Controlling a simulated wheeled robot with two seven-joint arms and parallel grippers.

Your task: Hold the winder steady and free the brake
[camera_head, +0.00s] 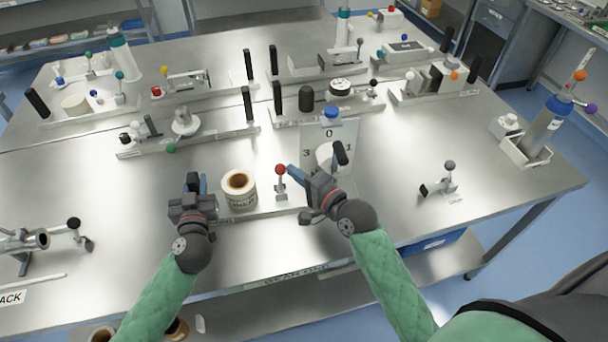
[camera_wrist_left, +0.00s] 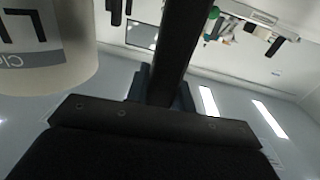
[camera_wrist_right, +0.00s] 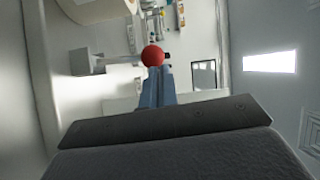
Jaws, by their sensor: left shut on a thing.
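The winder stands at the front middle of the bench, with a white labelled roll (camera_head: 240,196) with a brown core on its base. A black upright handle (camera_head: 192,180) is at its left; it crosses the left wrist view as a dark bar (camera_wrist_left: 182,45). My left gripper (camera_head: 197,186) is shut on this handle. A lever with a red ball (camera_head: 280,169) stands right of the roll. My right gripper (camera_head: 293,172) is beside the red ball. In the right wrist view the red ball (camera_wrist_right: 152,56) is just beyond its blue fingertips (camera_wrist_right: 158,72), which look closed together.
A numbered dial board (camera_head: 318,130) with a black handle (camera_head: 340,152) stands just behind my right gripper. A small grey-knobbed lever (camera_head: 449,168) is to the right. Several fixtures line the back.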

